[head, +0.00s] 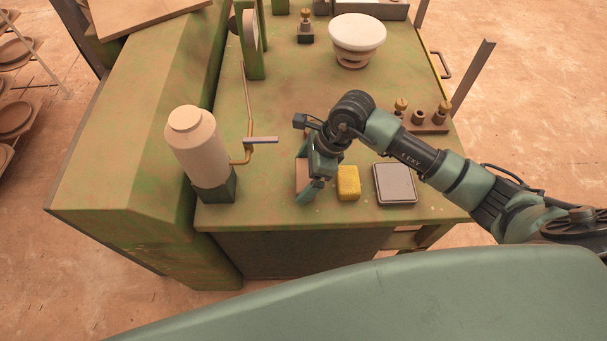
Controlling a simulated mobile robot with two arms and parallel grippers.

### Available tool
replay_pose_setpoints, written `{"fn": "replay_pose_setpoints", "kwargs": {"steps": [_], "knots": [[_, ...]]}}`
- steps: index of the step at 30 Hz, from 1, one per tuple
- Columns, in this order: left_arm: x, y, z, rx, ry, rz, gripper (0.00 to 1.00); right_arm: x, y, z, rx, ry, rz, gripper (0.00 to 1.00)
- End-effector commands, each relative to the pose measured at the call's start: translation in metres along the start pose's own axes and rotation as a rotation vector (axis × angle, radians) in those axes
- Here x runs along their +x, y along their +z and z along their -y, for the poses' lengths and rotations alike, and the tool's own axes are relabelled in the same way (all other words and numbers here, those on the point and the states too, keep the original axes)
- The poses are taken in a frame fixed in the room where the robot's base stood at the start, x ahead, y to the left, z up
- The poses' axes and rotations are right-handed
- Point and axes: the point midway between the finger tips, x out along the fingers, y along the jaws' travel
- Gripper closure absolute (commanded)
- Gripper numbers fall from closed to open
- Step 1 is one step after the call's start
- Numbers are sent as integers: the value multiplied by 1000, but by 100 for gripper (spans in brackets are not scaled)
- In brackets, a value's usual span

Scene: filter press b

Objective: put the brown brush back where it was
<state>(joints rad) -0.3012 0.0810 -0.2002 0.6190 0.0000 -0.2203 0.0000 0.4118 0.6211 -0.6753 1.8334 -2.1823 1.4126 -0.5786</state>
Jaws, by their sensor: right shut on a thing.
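My right gripper (309,187) comes in from the right and points down over the front part of the green worktop (260,205). It is shut on a brown block-like thing (301,174), which I take to be the brown brush. Only part of the brush shows beside the fingers; the rest is hidden by the gripper. I cannot tell whether the brush touches the worktop. My left gripper is not in view.
A yellow sponge (348,183) and a grey flat tray (395,184) lie just right of my gripper. A white bowl-shaped piece (357,35) stands behind.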

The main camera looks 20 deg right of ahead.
Motion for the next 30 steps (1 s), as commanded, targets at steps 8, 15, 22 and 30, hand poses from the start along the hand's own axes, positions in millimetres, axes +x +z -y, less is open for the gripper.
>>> {"fn": "replay_pose_setpoints", "kwargs": {"steps": [8, 15, 22, 30], "knots": [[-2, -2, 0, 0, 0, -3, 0, 12, -4, 0, -1, -1, 1, 49], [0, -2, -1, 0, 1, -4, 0, 14, -6, 0, -1, -1, 0, 0], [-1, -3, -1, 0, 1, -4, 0, 12, -5, 0, 0, -1, 1, 0], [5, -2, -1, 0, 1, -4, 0, -22, -6, 1, -4, -7, -1, 0]]}}
